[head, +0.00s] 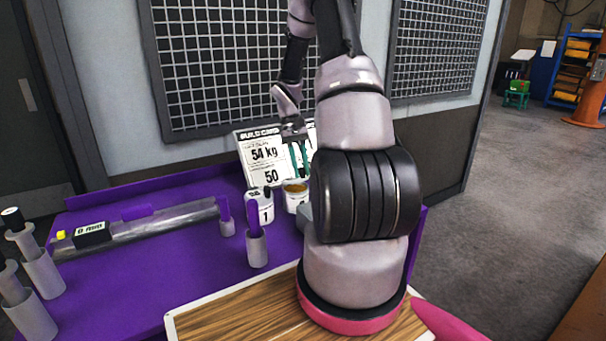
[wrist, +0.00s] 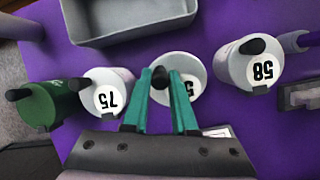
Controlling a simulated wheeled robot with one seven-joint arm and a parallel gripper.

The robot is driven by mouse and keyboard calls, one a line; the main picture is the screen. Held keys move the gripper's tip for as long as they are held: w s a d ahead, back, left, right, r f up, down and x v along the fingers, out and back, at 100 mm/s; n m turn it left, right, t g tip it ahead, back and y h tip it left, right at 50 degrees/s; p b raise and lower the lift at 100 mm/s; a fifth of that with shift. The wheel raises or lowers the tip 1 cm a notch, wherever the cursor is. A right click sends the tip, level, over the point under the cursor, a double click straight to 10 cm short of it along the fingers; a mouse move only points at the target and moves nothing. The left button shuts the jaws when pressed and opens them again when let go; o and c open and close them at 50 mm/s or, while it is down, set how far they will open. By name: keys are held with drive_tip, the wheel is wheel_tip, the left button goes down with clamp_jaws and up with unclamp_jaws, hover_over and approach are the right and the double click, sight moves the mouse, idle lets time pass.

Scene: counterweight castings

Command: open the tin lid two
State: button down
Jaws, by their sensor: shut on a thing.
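My gripper (wrist: 161,76) has its teal fingers closed around the dark knob of a tin lid (wrist: 190,88), whose label is partly hidden by a finger. The lid is at a pale tin (wrist: 177,62) in the middle of a row. In the head view my gripper (head: 298,172) points down over a white tin (head: 292,200) with an orange-brown top. My arm hides part of it, including most of its front mark. I cannot tell whether the lid is seated or lifted. A white tin marked 1 (head: 265,212) stands just left of it.
A green tin (wrist: 42,105) stands at far left and a grey tray (wrist: 130,22) lies beyond. A sign (head: 265,155) stands behind. The purple bench (head: 190,275) has bare room at front left.

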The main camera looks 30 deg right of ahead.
drive_tip(key=w+g, duration=0.1)
drive_tip(key=w+r+g, duration=0.1)
drive_tip(key=shift+g, duration=0.4)
drive_tip(key=shift+w+r+g, duration=0.2)
drive_tip(key=shift+w+g, duration=0.5)
drive_tip(key=shift+g, duration=0.55)
drive_tip(key=shift+w+r+g, duration=0.15)
drive_tip(key=shift+w+g, duration=0.55)
drive_tip(key=shift+g, duration=0.55)
drive_tip(key=c, duration=0.7)
unclamp_jaws()
drive_tip(key=shift+w, duration=0.1)
drive_tip(key=v, duration=0.7)
drive_tip(key=shift+w, duration=0.25)
